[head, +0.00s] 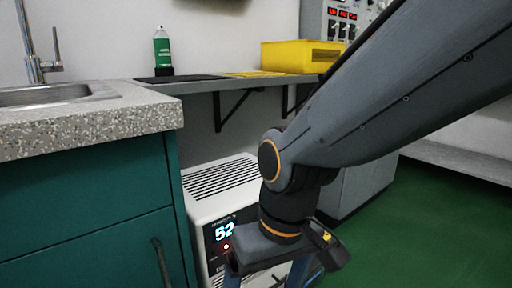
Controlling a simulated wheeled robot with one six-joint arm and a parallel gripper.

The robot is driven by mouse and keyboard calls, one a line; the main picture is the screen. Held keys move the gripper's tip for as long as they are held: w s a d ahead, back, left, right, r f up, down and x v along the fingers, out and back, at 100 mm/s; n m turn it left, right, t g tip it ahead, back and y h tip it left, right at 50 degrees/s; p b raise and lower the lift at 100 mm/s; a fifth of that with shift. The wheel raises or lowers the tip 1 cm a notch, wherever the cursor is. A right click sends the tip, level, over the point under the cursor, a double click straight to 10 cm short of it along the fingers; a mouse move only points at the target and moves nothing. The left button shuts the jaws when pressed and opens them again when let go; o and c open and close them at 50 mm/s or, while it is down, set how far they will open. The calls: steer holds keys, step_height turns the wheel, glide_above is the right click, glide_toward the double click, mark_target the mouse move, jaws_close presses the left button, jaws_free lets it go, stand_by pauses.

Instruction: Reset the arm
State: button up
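My arm reaches in from the upper right and bends down at a joint with an orange ring. My gripper (266,274) points down at the bottom edge of the picture, in front of a white box-shaped unit. Its two blue fingers stand wide apart, with the white unit's front showing between them. The fingertips are cut off by the frame's lower edge. I see nothing held in the visible part of the gap.
The white unit (222,190) has a top grille and a lit "52" display. A teal cabinet (85,215) with a speckled sink counter (95,122) stands left. A bracketed shelf holds a green bottle (162,52) and yellow case (298,56). Green floor (425,235) is clear at right.

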steer(key=s+a+r+n, duration=0.1)
steer(key=s+a+r, duration=0.15)
steer(key=s, duration=0.25)
steer(key=d+r+m+p, duration=0.3)
steer(key=d+r+p, duration=0.7)
steer(key=r+p, duration=0.4)
steer(key=d+r+m+h+p, duration=0.1)
steer(key=d+r+m+p, duration=0.2)
steer(key=d+r+p, duration=0.7)
steer(key=shift+w+d+r+g+h+p, duration=0.3)
steer(key=shift+r+p, duration=1.7)
steer(key=shift+p, duration=4.95)
steer(key=shift+s+a, duration=0.1)
steer(key=shift+s, duration=0.05)
